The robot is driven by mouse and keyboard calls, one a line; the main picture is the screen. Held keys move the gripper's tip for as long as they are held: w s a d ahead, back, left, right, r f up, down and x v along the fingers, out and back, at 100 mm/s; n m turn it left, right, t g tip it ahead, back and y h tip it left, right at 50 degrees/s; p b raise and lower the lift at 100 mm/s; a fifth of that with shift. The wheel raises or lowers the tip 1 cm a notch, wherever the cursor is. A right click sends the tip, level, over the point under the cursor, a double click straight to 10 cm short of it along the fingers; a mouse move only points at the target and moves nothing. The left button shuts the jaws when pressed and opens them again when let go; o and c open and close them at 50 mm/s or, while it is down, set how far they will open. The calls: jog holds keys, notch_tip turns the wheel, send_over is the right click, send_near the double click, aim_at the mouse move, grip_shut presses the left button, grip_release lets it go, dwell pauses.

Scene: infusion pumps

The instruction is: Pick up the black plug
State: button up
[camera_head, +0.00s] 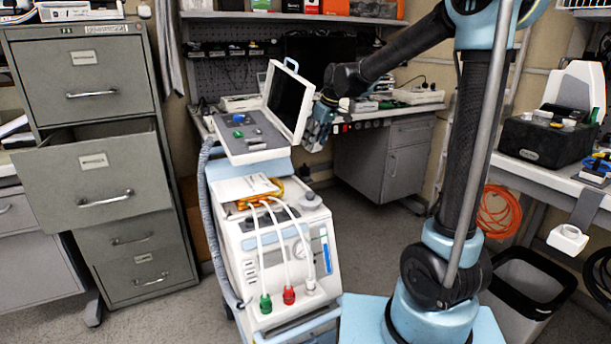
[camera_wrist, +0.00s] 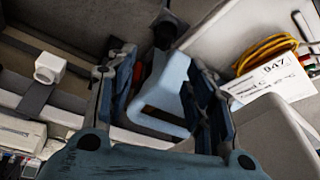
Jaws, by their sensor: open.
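I cannot single out the black plug with certainty. Small blue, green and dark pieces (camera_head: 239,125) lie on the grey panel (camera_head: 272,140) of the open white case on top of the pump cart; they are too small to tell apart. My gripper (camera_head: 322,122) is behind and to the right of the case's raised screen, partly hidden by it. In the wrist view my gripper (camera_wrist: 167,105) has its two fingers spread wide. A pale blue shape with a dark part above it shows between them, and nothing appears gripped.
The raised screen (camera_head: 287,98) stands close to my gripper. The white pump (camera_head: 285,250) carries hoses, a yellow cable (camera_wrist: 265,52) and a paper marked 947 (camera_wrist: 272,80). A filing cabinet (camera_head: 95,190) with an open drawer is left. A bench with a black box (camera_head: 545,140) is right.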

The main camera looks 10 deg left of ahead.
send_over(306, 167)
jog(key=d, duration=0.2)
jog(key=f, duration=0.5)
jog(key=shift+s+a+f, duration=0.15)
jog(key=shift+s+f, duration=0.1)
jog(key=shift+f, duration=0.15)
jog(key=shift+s+x, duration=0.15)
jog(key=shift+x, duration=1.25)
jog(key=shift+s+x, duration=0.1)
jog(key=shift+x, duration=1.3)
jog(key=shift+c, duration=0.5)
grip_shut()
